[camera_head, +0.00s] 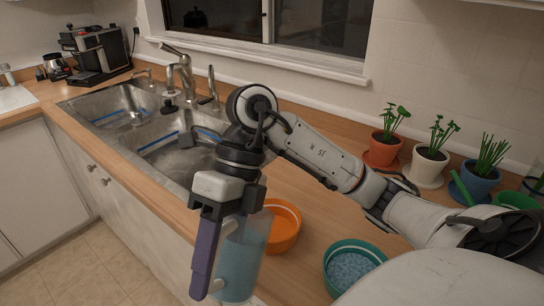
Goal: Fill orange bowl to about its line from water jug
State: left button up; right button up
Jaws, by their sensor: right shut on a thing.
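My right gripper (226,204) is shut on the water jug (242,256), at the top of its purple handle. The jug is see-through with a bluish lower part, and it hangs nearly upright in front of the counter edge. The orange bowl (287,224) is on the wooden counter just behind and right of the jug, partly hidden by the jug and gripper. A pale line shows inside the bowl; I cannot tell its water level. My left gripper is not in view.
A teal bowl (336,247) with bluish contents stands right of the orange bowl. Potted plants in orange (381,152), white (428,163) and blue (475,184) pots line the wall. A double sink (170,142) and a coffee machine (98,52) are to the left.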

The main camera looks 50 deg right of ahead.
aim_at(226, 249)
jog(key=shift+w+d+r+g+y, duration=0.15)
jog(key=shift+d+r+y, duration=0.1)
jog(key=shift+d+y, duration=0.25)
jog(key=shift+w+d+r+g+y, duration=0.15)
jog(key=shift+d+r+y, duration=0.1)
jog(key=shift+y, duration=0.35)
jog(key=shift+d+r+g+y+b, duration=0.1)
jog(key=shift+d+g+y+b, duration=0.2)
jog(key=shift+y+b, duration=0.55)
dwell(0.5)
jog(key=shift+w+d+r+y+b, duration=0.25)
jog(key=shift+d+r+y, duration=0.2)
jog(key=shift+r+y, duration=0.3)
dwell(0.5)
jog(key=shift+w+d+r+g+y, duration=0.15)
jog(key=shift+d+r+g+y, duration=0.45)
jog(key=shift+r+y, duration=0.25)
dwell(0.8)
jog(key=shift+w+d+r+y+b, duration=0.2)
jog(key=shift+d+r+y, duration=0.1)
jog(key=shift+d, duration=0.1)
jog(key=shift+w+d+r+y+b, duration=0.15)
jog(key=shift+d+y+b, duration=0.1)
jog(key=shift+d, duration=0.15)
dwell(0.6)
